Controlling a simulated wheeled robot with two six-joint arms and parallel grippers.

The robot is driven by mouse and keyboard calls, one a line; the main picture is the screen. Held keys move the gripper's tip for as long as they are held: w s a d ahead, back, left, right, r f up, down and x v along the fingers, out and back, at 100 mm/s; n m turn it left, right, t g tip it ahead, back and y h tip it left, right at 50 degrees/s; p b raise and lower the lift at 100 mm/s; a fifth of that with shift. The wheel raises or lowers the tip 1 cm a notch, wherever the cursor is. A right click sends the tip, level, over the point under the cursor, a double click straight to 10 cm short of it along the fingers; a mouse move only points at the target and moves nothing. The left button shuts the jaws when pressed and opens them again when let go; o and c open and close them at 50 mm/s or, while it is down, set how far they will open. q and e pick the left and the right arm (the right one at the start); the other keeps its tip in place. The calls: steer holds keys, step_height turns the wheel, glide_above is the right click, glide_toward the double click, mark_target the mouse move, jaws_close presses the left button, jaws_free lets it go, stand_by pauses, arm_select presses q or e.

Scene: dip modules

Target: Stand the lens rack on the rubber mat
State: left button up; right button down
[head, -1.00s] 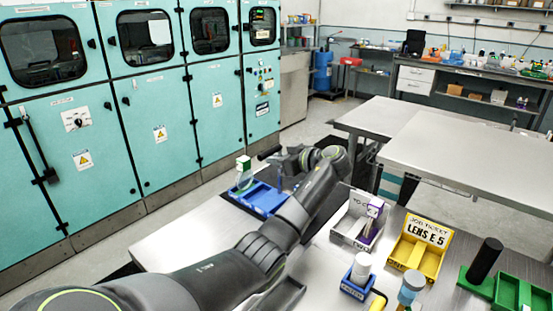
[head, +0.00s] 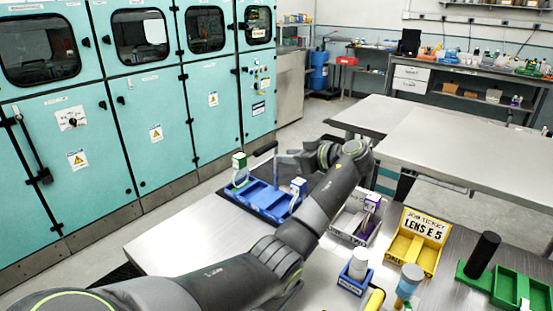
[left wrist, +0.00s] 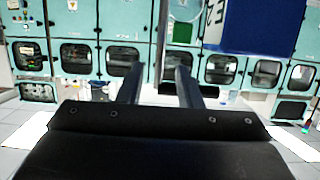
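The blue lens rack (head: 262,202) sits on the black rubber mat (head: 236,206) at the far end of the near bench. It looks upright, with a thin post at its back. A green-and-white item (head: 239,168) stands at its left end and a white-and-blue one (head: 298,187) at its right. My left gripper (head: 288,159) is just behind the rack's post and appears clear of it. My right gripper is out of view.
Right of the rack stand a grey tray (head: 345,225), a yellow "LENS E 5" tray (head: 413,248), a blue holder with a white cylinder (head: 355,280) and green trays (head: 508,290). Teal cabinets (head: 150,110) line the left. The bench front left is clear.

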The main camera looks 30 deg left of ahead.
arm_select(q)
steer(key=b+v, duration=0.1)
steer(key=v, duration=0.4)
steer(key=shift+d+r, duration=0.15)
steer(key=shift+d, duration=0.15)
